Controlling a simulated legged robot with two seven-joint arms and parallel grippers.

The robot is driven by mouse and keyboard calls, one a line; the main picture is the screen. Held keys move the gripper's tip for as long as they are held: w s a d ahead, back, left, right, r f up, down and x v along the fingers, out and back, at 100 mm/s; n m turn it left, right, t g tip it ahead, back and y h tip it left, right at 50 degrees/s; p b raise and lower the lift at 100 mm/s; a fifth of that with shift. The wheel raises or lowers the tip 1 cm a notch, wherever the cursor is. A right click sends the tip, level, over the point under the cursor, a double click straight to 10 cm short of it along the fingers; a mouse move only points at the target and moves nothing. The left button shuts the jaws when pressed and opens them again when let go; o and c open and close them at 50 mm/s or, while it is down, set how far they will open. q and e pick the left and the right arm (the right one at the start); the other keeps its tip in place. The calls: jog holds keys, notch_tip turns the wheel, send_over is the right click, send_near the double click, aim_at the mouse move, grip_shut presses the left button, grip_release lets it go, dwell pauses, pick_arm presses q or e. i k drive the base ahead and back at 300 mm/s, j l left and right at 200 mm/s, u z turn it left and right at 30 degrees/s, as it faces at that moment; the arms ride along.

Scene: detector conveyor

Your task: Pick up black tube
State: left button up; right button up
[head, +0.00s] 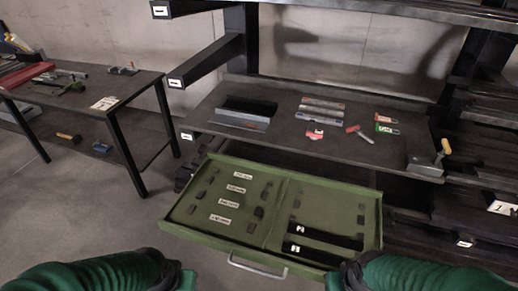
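Two long black pieces lie in the right half of the green case, one above the other: an upper black tube-like piece (325,238) and a lower one (312,255). Each has a small white mark near its left end. I cannot tell which one is the black tube. The open green case (272,254) sits low in front of the shelf, with a metal handle on its near side. My green arms come in from the bottom left and bottom right, ending close to the case's near corners. Neither gripper's fingers show.
The left half of the case has several white labels (236,189) and small dark fittings. Behind it, a dark shelf (290,150) holds a grey tray (243,114) and several hand tools. A table (105,90) with tools stands at left. Dark racks fill the right.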

aim_at(357, 246)
jog(key=i+j+u, duration=0.25)
jog(key=i+j, duration=0.2)
jog(key=j, duration=0.15)
jog(key=i+j+u, duration=0.2)
jog(key=i+j, duration=0.25)
jog(key=i+j+u, duration=0.25)
jog(key=i+j, duration=0.15)
jog(key=i, duration=0.2)
jog(key=i+j+u, duration=0.2)
jog(key=i, duration=0.4)
jog(key=j+z, duration=0.1)
jog(key=z, duration=3.35)
